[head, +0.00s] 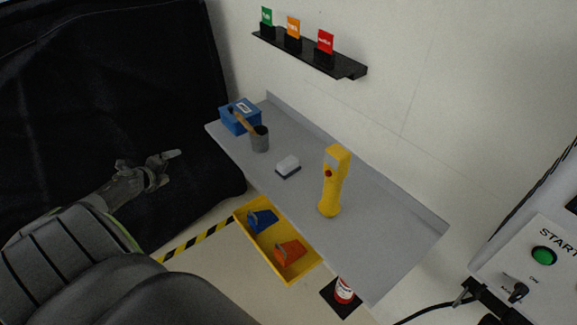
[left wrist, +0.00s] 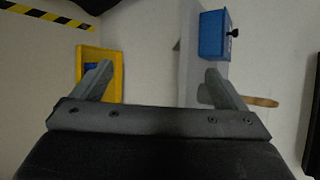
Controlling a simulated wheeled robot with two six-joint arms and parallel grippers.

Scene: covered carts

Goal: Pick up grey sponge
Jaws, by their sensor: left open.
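A small block, pale on top and dark grey below, lies on the grey shelf-table (head: 375,215) near its front edge; it looks like the grey sponge (head: 288,166). My left gripper (head: 152,163) is open and empty, left of the table and well apart from the sponge, in front of the black cover. In the left wrist view its two fingers (left wrist: 158,72) are spread with nothing between them. The sponge cannot be made out in that view. My right gripper is not in view.
On the table stand a blue box (head: 234,124), a grey cup (head: 260,142) with a wooden-handled tool, and a yellow handheld device (head: 333,180). A yellow bin (head: 294,277) with blue and orange items hangs at the front edge. A black rack (head: 310,55) is on the wall.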

